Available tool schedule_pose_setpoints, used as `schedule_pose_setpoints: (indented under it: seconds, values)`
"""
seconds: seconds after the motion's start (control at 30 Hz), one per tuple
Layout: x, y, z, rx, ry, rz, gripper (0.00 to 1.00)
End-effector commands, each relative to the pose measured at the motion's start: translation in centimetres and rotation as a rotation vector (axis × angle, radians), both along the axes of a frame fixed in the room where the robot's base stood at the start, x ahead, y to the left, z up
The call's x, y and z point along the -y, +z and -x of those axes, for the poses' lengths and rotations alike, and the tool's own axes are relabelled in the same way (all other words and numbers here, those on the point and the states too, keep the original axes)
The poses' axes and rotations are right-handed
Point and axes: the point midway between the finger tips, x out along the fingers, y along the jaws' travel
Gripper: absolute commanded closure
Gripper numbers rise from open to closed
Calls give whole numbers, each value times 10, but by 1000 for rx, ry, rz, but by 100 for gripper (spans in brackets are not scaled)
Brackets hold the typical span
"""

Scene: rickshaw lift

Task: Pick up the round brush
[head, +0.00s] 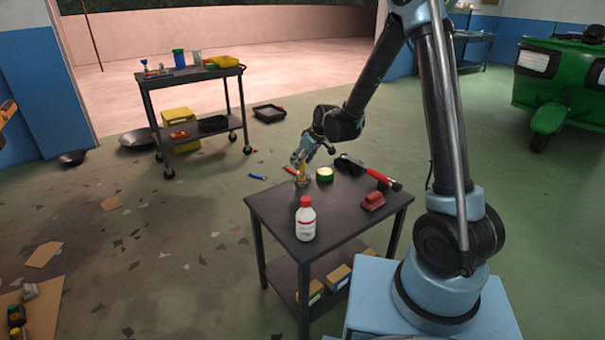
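My gripper (303,160) points down over the far left part of the near dark table (268,203). Directly below it, a small upright thing with a yellow top and brownish base (302,180) stands on the table; it looks like the round brush. The gripper's fingers are at its upper part and overlap it in the picture. They are too small to tell whether they are open or shut on it. The base appears to be on the tabletop.
On the same table are a white bottle with red cap (305,220), a green-rimmed round tin (324,174), a red-handled hammer (384,180), a red block-like object (373,201) and a black object (349,163). A cart (190,78) stands behind left.

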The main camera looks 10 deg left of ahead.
Motion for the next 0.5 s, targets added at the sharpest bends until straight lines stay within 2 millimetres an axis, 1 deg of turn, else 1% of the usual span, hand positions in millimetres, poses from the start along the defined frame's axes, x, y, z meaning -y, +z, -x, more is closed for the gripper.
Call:
schedule_pose_setpoints:
  seconds: [0.03, 0.07, 0.1, 0.17, 0.2, 0.5]
  values:
    - [0, 0, 0, 0, 0, 0, 68]
    - [0, 0, 0, 0, 0, 0, 75]
    - [0, 0, 0, 0, 0, 0, 84]
    - [0, 0, 0, 0, 0, 0, 98]
    - [0, 0, 0, 0, 0, 0, 100]
    - [0, 1, 0, 0, 0, 0, 100]
